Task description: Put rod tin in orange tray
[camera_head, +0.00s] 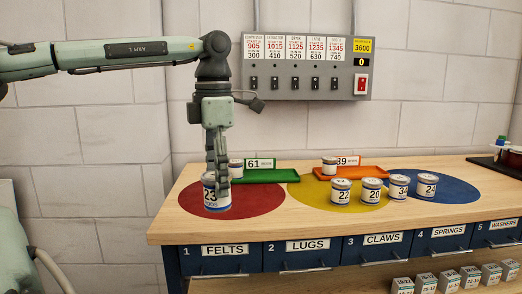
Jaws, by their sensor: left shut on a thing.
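My left gripper (217,178) points down and is shut on a white tin marked 23 (209,194), over the red circle at the left of the bench. I cannot tell whether this tin touches the bench. The fingers hide part of its label, and I cannot read which tin is the rod tin. My right gripper is not in view.
Tins marked 22 (341,192), 20 (372,192), 34 (398,187) and 24 (426,186) stand on the right. A control box (306,67) hangs on the wall.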

